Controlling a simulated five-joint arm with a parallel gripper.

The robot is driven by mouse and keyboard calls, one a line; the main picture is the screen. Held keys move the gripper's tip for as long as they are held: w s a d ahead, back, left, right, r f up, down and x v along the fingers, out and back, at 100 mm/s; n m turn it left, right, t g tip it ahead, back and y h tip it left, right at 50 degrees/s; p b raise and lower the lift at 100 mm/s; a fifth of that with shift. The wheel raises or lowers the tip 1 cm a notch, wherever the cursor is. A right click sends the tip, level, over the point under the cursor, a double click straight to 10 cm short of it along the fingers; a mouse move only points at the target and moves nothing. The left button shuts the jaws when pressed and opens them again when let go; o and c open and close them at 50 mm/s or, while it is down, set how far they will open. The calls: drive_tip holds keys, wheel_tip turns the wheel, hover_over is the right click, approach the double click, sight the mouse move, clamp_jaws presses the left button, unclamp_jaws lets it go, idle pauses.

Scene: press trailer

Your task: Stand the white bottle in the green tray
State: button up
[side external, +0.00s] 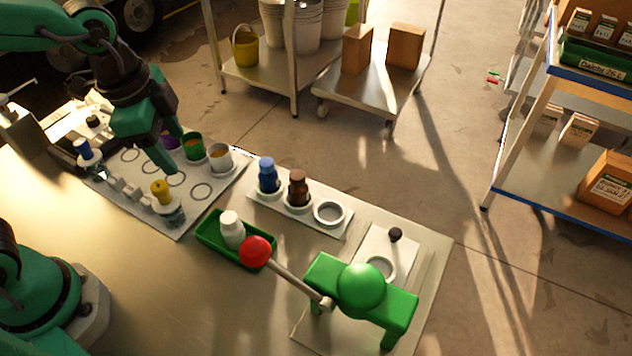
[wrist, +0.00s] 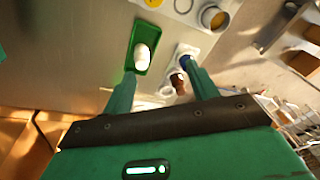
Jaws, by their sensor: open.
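In the wrist view the white bottle (wrist: 141,58) is inside the green tray (wrist: 149,29), near one end. My gripper (side external: 170,168) is up and left of the tray in the side view, over the white board with printed circles, apart from the bottle. The wrist view shows my gripper (wrist: 162,73) with its two fingers spread and nothing between them held.
A rack holds a blue bottle (side external: 268,177), a brown bottle (side external: 298,190) and an empty ring (side external: 330,213). A green press (side external: 360,290) with a red-knobbed lever (side external: 257,252) stands close right of the tray. Cups and a yellow-capped jar (side external: 167,205) sit on the board.

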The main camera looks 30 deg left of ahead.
drive_tip(key=s+a+r+n+t, duration=0.3)
drive_tip(key=s+a+r+n, duration=0.1)
drive_tip(key=a+n, duration=0.5)
drive_tip(key=shift+s+a+n+t+y, duration=0.35)
drive_tip(key=shift+s+n, duration=0.35)
drive_tip(key=shift+n, duration=0.4)
